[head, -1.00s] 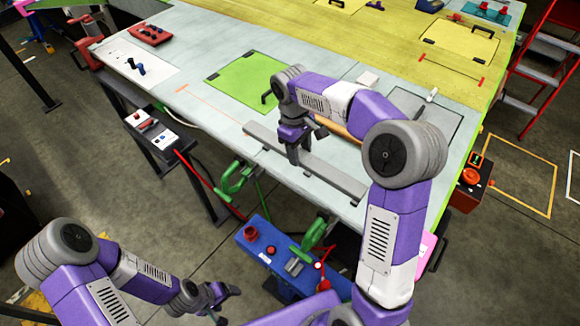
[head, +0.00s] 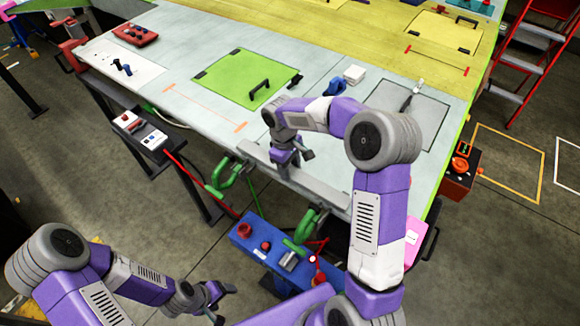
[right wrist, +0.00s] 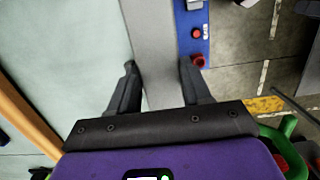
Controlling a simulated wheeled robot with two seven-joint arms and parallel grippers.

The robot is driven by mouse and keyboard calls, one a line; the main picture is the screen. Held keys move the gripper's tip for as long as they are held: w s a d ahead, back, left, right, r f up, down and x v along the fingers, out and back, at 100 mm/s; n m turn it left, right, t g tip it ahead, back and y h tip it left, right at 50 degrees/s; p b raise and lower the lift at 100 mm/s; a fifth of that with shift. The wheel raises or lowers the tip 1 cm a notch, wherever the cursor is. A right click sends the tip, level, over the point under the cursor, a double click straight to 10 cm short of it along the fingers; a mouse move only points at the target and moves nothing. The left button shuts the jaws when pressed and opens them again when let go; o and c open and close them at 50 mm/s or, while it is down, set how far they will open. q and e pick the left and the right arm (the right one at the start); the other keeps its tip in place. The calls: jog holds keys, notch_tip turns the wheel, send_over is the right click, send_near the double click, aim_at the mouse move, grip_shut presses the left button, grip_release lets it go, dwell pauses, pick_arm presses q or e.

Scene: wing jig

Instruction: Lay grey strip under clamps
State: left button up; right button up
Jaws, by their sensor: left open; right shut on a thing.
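The grey strip (head: 318,185) lies along the front edge of the table in the head view, its left end near the left green clamp. My right gripper (head: 284,158) is shut on it; the right wrist view shows the strip (right wrist: 160,40) between the two fingers (right wrist: 157,85). Green clamps stand at the table's front edge, one at the left (head: 230,172) and one at the right (head: 305,228). The strip passes close to them; I cannot tell whether it is under their jaws. My left gripper (head: 222,300) is open and empty, off the table at lower left.
A blue control box (head: 262,250) stands below the table's front edge. A green panel with a handle (head: 238,78) lies on the table behind the strip. A red ladder (head: 530,60) stands at right.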

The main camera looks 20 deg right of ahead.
jog(key=shift+s+f+b, duration=0.1)
jog(key=shift+f+b, duration=0.3)
jog(key=shift+f, duration=0.2)
jog(key=o, duration=1.2)
jog(key=shift+s+a, duration=0.1)
jog(key=shift+s, duration=0.1)
jog(key=shift+f, duration=0.1)
notch_tip(320, 180, up, 13)
jog(key=w+p, duration=0.1)
jog(key=w, duration=0.1)
jog(key=shift+a, duration=0.35)
